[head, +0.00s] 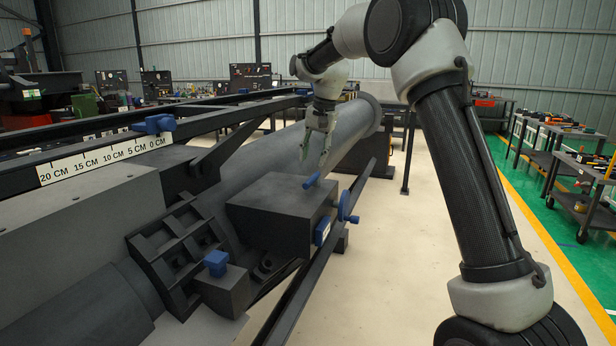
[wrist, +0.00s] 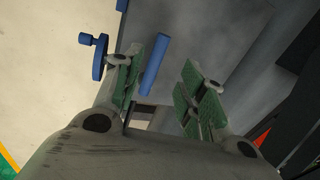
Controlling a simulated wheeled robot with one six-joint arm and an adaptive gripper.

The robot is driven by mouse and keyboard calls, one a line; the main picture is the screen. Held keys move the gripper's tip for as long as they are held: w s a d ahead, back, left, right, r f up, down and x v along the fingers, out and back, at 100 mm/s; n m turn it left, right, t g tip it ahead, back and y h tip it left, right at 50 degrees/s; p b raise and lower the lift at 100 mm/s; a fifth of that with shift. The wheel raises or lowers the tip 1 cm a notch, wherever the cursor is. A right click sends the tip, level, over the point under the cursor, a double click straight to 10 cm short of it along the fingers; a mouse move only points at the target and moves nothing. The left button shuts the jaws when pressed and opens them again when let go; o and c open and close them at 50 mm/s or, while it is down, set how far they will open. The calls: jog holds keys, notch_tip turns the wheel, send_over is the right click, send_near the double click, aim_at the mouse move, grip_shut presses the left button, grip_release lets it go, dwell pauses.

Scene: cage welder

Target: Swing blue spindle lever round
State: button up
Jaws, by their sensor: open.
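The blue lever (head: 311,180) is a short straight bar over the top of a dark grey box (head: 270,212), tilted up to the right in the head view. My gripper (head: 315,158) hangs fingers-down just above it, open and apart from it in that view. In the wrist view the blue lever (wrist: 155,65) shows between the green finger pads, nearer the left finger. My gripper (wrist: 170,82) is open there with nothing held. How the lever joins the box is not clear.
A blue handwheel (head: 347,207) stands at the box's right side, left of my fingers in the wrist view (wrist: 97,58). A large grey pipe (head: 350,125) runs behind. Open floor lies right.

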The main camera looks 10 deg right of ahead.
aim_at(309, 181)
jog(key=shift+m, duration=0.4)
jog(key=x, duration=0.7)
jog(key=shift+s+f, duration=0.2)
jog(key=shift+f, duration=0.25)
grip_shut()
